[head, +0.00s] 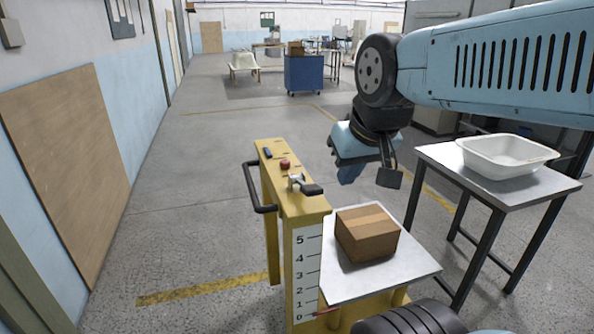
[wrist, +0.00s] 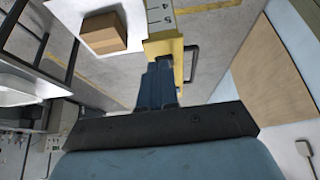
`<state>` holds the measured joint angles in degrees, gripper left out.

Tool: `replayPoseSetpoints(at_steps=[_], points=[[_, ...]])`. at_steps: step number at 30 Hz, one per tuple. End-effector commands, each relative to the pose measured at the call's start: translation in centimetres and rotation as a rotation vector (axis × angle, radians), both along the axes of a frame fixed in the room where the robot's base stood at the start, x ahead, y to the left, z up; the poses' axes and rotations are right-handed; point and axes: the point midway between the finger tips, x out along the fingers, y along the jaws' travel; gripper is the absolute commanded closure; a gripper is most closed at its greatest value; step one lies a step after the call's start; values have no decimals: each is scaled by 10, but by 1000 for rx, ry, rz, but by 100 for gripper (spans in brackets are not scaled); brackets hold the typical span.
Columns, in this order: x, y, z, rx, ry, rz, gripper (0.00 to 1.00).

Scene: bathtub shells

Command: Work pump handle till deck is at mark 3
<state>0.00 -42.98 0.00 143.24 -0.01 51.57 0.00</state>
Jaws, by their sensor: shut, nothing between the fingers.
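The yellow lift (head: 304,262) stands in front of me. A number scale (head: 307,270) from 0 to 5 is on its near face. A red pointer (head: 326,311) sits at about 0, at the low end. The grey deck (head: 413,272) carries a cardboard box (head: 366,233). A short lever with a black grip (head: 312,189), which looks like the pump handle, sits on a metal pivot on the lift's top. My gripper (head: 349,174) hangs in the air behind and right of the lever, apart from it. In the wrist view its fingers (wrist: 160,82) are shut and empty.
A red knob (head: 285,164) and a small dark switch (head: 267,153) are on the lift's top. A black bar (head: 253,188) juts from its left side. A table (head: 495,177) with a white tub (head: 507,157) stands right. Floor left of the lift is clear.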

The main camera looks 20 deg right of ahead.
Motion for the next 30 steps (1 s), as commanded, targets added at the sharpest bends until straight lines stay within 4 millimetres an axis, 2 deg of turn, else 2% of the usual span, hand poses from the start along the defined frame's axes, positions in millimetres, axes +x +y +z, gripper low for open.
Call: replayPoseSetpoints(at_steps=[8,13,21,30], points=[[2,0,2,-8,7,13,100],[19,-1,11,-65,72,116,100],[73,2,30,-200,261,480,100],[142,4,37,-258,452,936,100]])
